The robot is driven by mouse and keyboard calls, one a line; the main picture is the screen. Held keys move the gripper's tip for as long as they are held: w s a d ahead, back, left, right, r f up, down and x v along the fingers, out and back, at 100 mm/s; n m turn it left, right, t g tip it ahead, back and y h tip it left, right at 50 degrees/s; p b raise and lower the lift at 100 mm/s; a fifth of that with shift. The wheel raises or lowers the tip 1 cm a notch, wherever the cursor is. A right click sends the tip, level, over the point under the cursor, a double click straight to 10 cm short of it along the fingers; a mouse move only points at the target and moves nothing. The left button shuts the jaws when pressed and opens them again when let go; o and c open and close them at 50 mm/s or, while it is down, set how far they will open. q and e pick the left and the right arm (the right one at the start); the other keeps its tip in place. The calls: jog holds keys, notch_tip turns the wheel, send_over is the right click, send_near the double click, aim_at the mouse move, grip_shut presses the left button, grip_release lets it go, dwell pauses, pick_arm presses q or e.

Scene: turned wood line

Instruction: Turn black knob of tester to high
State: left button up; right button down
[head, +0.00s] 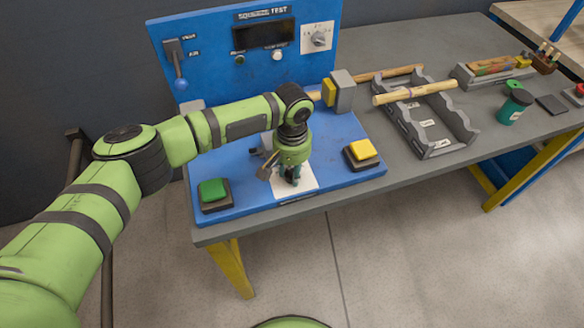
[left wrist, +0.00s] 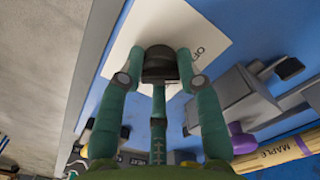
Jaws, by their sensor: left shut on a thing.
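The blue tester (head: 240,185) has an upright back panel and a flat base on the grey table. A white label plate (head: 308,178) lies at the front middle of the base, and it also shows in the left wrist view (left wrist: 120,45) with letters reading like OFF. The black knob (left wrist: 160,65) stands on this plate. My left gripper (head: 291,180) points down over the plate, and its green fingers are shut around the knob. In the head view the gripper hides the knob. The knob's pointer and the other setting words cannot be made out. My right gripper is not in view.
A green button (head: 213,190) and a yellow button (head: 363,149) flank the plate. A grey clamp block (head: 343,92) stands behind. A lever (head: 178,65) and a dial (head: 318,38) are on the panel. A grey rack (head: 443,150) with a wooden spindle stands at right.

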pick_arm(q)
jog(key=m, duration=0.1)
jog(key=m+p, duration=0.1)
jog(key=m, duration=0.1)
jog(key=shift+w+r, duration=0.15)
jog(key=shift+r, duration=0.05)
jog(key=m+p, duration=0.1)
jog(key=m, duration=0.4)
jog(key=shift+d, duration=0.1)
jog(key=m, duration=0.4)
jog(key=shift+d+p, duration=0.1)
jog(key=shift+p, duration=0.3)
jog(key=shift+m, duration=1.9)
jog(key=shift+d+m, duration=0.15)
jog(key=shift+m, duration=0.15)
jog(key=o, duration=1)
jog(key=shift+o, duration=0.7)
jog(key=shift+f, duration=0.15)
